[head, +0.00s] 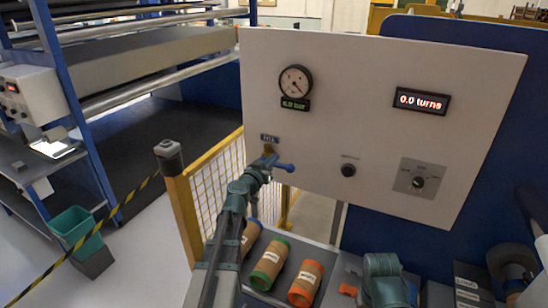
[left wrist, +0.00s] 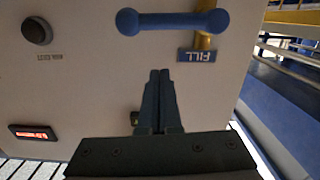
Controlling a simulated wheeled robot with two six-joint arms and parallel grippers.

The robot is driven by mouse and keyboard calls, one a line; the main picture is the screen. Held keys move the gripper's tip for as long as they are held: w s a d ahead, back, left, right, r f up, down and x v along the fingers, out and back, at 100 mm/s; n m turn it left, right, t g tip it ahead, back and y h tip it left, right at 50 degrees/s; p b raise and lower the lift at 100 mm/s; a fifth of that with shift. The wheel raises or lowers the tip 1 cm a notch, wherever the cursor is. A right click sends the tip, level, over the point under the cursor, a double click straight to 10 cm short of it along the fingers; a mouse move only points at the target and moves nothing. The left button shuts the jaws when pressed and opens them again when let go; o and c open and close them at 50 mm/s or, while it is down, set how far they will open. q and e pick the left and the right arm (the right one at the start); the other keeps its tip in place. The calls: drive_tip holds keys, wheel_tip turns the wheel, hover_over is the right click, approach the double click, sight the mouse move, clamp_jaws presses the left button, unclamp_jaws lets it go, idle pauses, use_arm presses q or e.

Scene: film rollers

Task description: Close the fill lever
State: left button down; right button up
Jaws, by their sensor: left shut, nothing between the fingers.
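The fill lever (head: 284,166) is a blue handle with rounded ends on the white panel, below the small FILL label (head: 269,138). In the left wrist view the lever (left wrist: 172,22) lies crosswise to its yellow pipe (left wrist: 204,40), and the FILL label (left wrist: 196,55) appears upside down. My left gripper (head: 268,161) is at the lever in the head view and partly covers it. In the left wrist view the left gripper (left wrist: 160,72) is shut and empty, its tips apart from the lever in the picture. Contact cannot be told.
The panel has a round gauge (head: 295,81) with a green display, a red "0.0 turns" display (head: 422,101), a black knob (head: 348,170) and a selector (head: 418,182). Brown rolls (head: 271,262) lie on the bench below. A yellow guard fence (head: 215,177) stands left.

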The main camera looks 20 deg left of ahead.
use_arm(q)
drive_tip(key=s, duration=0.8)
drive_tip(key=shift+r, duration=0.1)
drive_tip(key=s+d+f+m+g+h+b, duration=0.1)
drive_tip(key=s+d+f+m+g+h, duration=0.15)
drive_tip(key=d+f, duration=0.45)
drive_tip(key=s+d+f+m+g+h+b, duration=0.15)
drive_tip(key=d+f+g, duration=0.25)
drive_tip(key=d, duration=0.7)
drive_tip(key=s+d+f+m+g+h, duration=0.25)
drive_tip(key=d+f+g, duration=0.2)
drive_tip(key=d, duration=0.45)
drive_tip(key=s+f+n+g+y+b, duration=0.1)
drive_tip(key=s+f+g+y, duration=0.2)
drive_tip(key=s, duration=0.5)
drive_tip(key=s+d+f+n+g+y+b, duration=0.1)
drive_tip(key=s+f+g+y, duration=0.2)
drive_tip(key=s+f+y, duration=0.2)
drive_tip(key=s+f, duration=0.3)
drive_tip(key=s, duration=0.1)
drive_tip(key=shift+d+g+b, duration=0.3)
drive_tip(key=shift+g+b, duration=0.1)
drive_tip(key=shift+d+y, duration=0.1)
drive_tip(key=shift+y, duration=0.15)
